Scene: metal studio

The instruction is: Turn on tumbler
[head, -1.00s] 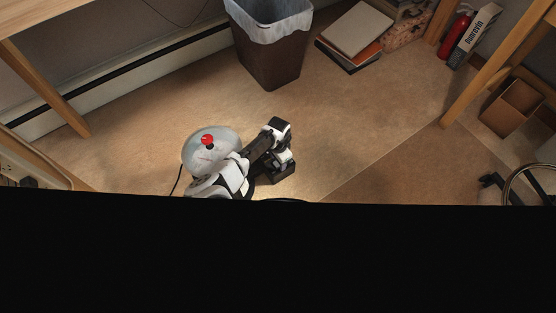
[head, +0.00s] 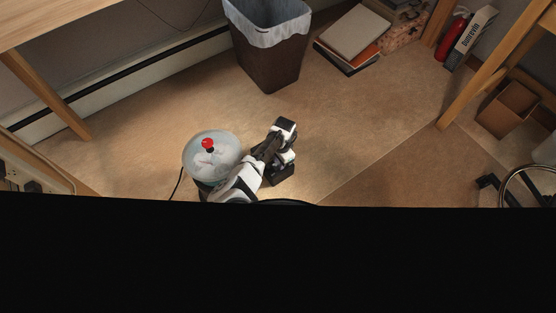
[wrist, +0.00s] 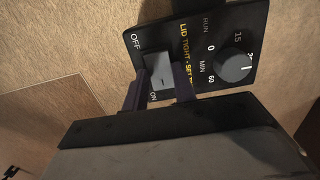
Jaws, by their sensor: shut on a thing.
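The tumbler (head: 203,166) stands on the floor in the head view, with a pale round lid and a red knob on top. Its black control panel (wrist: 203,22) shows in the wrist view, with a round timer dial (wrist: 233,65) and a grey switch (wrist: 160,68) marked OFF at one end and ON at the other. My gripper (wrist: 160,84) has its two dark fingers on either side of the switch, shut on it. The fingers cover part of the switch's edges, and I cannot tell which way it is tipped. In the head view my arm hides the panel.
A bin with a white liner (head: 266,62) stands behind the tumbler. Books (head: 352,35) lie to its right. A black cord (head: 178,184) runs down beside the tumbler's left side. Open floor (head: 350,125) lies to the right of my arm.

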